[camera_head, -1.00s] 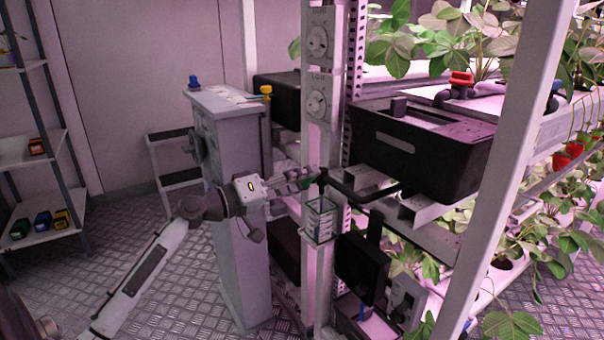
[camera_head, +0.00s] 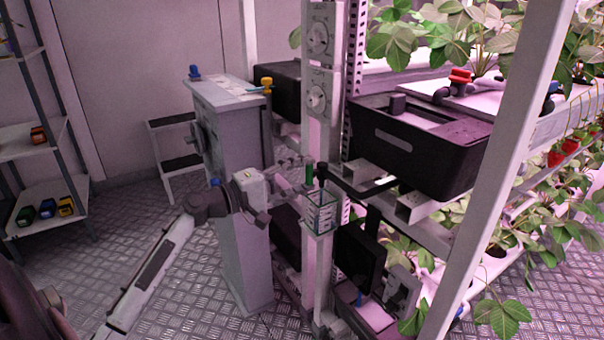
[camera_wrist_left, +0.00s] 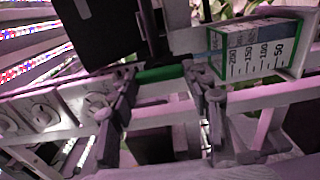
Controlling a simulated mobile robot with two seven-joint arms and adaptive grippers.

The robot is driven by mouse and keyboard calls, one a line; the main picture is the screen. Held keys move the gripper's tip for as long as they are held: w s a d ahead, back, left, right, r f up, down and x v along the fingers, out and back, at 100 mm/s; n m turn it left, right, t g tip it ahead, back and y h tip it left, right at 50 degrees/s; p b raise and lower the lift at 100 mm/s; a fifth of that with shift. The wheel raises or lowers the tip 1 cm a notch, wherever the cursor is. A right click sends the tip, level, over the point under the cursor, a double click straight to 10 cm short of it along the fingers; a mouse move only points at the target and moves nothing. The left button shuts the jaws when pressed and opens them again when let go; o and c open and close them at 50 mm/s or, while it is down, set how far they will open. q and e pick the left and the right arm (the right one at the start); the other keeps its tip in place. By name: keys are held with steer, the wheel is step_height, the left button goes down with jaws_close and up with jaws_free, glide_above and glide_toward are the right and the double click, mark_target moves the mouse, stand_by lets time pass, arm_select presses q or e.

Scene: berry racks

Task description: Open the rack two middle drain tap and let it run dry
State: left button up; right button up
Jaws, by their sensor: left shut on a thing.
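A green tap handle (camera_head: 309,173) stands upright beside a black tap fitting (camera_head: 321,171) on the rack post. My left gripper (camera_head: 293,174) reaches in from the left and is shut on the green handle. In the left wrist view the handle (camera_wrist_left: 160,74) lies between the two fingers of the gripper (camera_wrist_left: 162,100), and the cup (camera_wrist_left: 256,48) is just right of them. My right gripper is not in view.
A grey cabinet (camera_head: 235,190) stands close left of the post. A black tank (camera_head: 415,150) is at the right on the rack, with a slanted white upright (camera_head: 500,175) in front. A shelf (camera_head: 50,198) with small coloured items is at the far left. Open floor lies between.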

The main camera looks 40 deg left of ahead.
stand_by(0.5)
arm_select(q)
steer(key=o, duration=1.2)
steer(key=shift+c, duration=0.2)
steer(key=shift+s, duration=0.1)
steer(key=v, duration=1.2)
